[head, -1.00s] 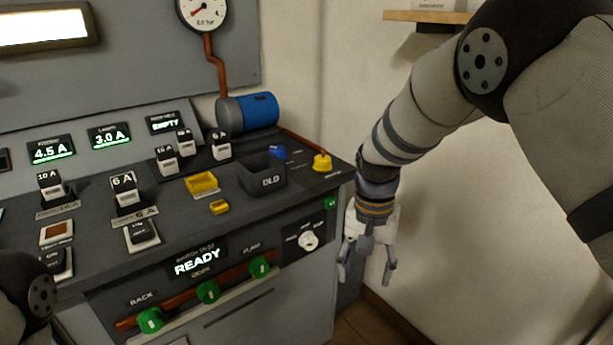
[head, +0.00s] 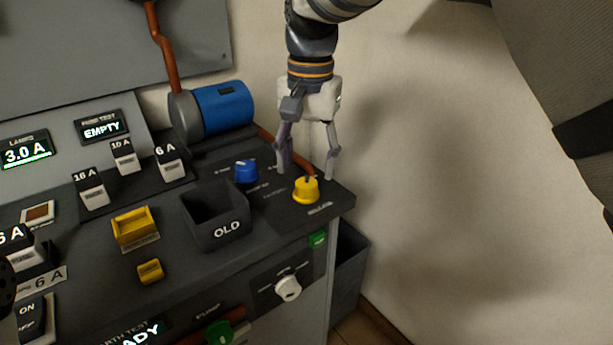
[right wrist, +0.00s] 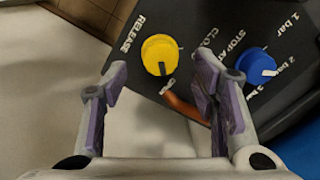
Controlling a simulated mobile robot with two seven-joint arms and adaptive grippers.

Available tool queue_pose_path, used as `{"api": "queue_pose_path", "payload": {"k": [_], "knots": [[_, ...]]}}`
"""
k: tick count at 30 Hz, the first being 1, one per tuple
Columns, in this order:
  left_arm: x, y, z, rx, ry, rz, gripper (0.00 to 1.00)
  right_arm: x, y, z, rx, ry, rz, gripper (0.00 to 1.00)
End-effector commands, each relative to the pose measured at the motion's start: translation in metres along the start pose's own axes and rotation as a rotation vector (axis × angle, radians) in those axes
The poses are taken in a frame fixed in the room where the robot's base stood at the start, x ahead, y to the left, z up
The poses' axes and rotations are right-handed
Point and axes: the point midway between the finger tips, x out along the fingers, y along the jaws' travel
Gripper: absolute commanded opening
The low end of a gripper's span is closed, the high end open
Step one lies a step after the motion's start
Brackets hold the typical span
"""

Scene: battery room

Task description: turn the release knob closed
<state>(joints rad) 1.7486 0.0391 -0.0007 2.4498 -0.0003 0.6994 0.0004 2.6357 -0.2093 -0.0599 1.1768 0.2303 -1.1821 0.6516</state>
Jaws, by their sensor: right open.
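The yellow release knob (head: 306,190) stands at the right corner of the dark console top. In the right wrist view the knob (right wrist: 160,55) shows beside the word RELEASE, with a dark pointer mark on its lower side. My right gripper (head: 307,175) is open and empty, pointing down just above and behind the knob. In the right wrist view my right gripper (right wrist: 160,85) has its fingers spread, with the knob beyond the gap between them. They appear apart from the knob. My left gripper is out of view.
A copper pipe (head: 270,138) runs along behind. The black OLD bin (head: 197,222), a blue cylinder (head: 222,107) and a white knob (head: 288,288) are nearby. The wall closes the right side.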

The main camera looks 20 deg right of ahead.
Motion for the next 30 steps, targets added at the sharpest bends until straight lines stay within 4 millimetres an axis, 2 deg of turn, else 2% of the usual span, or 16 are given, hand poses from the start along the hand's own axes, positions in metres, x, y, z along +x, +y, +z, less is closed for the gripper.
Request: {"api": "queue_pose_path", "payload": {"k": [3,6,16,17,21,23,30], "knots": [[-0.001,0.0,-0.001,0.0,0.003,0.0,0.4,0.024,0.0,0.0,0.001,-0.001,0.001,0.54],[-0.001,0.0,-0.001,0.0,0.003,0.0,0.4,0.037,0.0,0.0,0.001,0.0,0.0,0.54],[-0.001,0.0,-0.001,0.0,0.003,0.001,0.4,0.045,0.0,0.0,0.0,0.001,-0.001,0.54],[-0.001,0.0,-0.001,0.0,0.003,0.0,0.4,0.045,0.0,0.0,0.0,0.001,-0.001,0.49],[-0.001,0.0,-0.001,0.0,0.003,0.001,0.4,0.045,0.0,0.0,0.0,0.001,-0.001,0.18],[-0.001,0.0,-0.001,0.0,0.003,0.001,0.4,0.045,0.0,0.0,0.0,0.001,-0.001,0.06],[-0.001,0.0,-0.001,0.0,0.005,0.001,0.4,0.044,0.0,0.0,-0.011,0.001,-0.001,0.06]]}}
